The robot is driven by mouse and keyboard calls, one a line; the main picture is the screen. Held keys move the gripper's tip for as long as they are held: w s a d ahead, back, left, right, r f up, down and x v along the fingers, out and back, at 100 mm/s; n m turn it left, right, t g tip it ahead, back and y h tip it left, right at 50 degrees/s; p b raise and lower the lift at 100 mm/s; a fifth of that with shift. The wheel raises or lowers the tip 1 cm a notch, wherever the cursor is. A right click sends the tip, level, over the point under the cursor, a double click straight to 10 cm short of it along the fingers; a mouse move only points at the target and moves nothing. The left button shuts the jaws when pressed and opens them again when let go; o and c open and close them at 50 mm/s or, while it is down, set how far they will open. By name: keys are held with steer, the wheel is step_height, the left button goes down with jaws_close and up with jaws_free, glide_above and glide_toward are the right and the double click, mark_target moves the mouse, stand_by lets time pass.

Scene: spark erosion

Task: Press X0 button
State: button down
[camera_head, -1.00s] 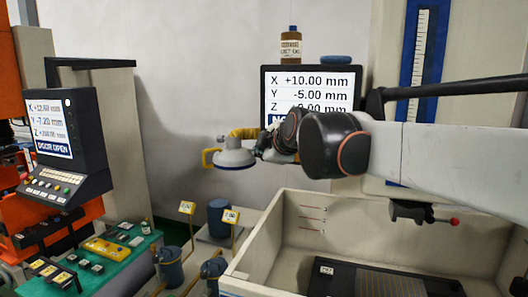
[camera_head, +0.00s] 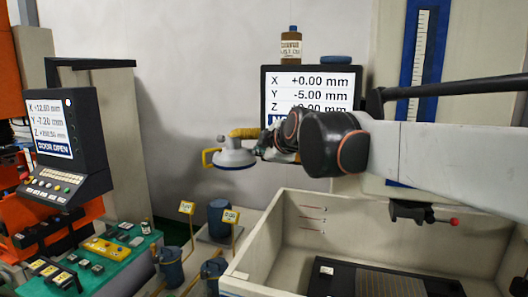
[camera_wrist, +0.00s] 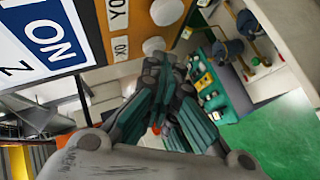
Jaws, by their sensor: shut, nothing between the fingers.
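The X0 button (camera_wrist: 153,45) is a round white button on an orange-brown panel in the wrist view, beside its X0 label (camera_wrist: 121,48). A matching Y0 button (camera_wrist: 166,11) sits beside it. My gripper (camera_wrist: 165,65) is shut and empty, its tips close to the X0 button; I cannot tell whether they touch. In the head view my arm hides the panel and most of the gripper. The display (camera_head: 308,88) reads X +0.00 mm and Y -5.00 mm; its Z line is partly covered.
A brown bottle (camera_head: 291,45) and a blue object (camera_head: 336,60) stand on top of the display. A white dome with a yellow handle (camera_head: 235,155) is left of the gripper. A machine tank (camera_head: 265,245) lies below the arm. A second console (camera_head: 65,140) stands at left.

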steer(key=shift+s, duration=0.25)
steer(key=s+a, duration=0.2)
steer(key=s, duration=0.3)
steer(key=shift+s+p, duration=0.35)
steer(key=shift+p, duration=0.05)
stand_by(0.6)
steer(key=s+d+f+m+g+h, duration=0.2)
steer(key=s+d+f+m+g, duration=0.1)
steer(key=s+d+f+m, duration=0.85)
steer(key=s+d+f+m+g+h, duration=0.25)
steer(key=s+d+f+m, duration=0.55)
steer(key=s+f, duration=0.7)
step_height(320, 180, down, 28)
steer(key=s+d+n+b, duration=0.1)
steer(key=b, duration=2.9)
steer(key=shift+s+r, duration=0.15)
steer(key=shift+s, duration=0.2)
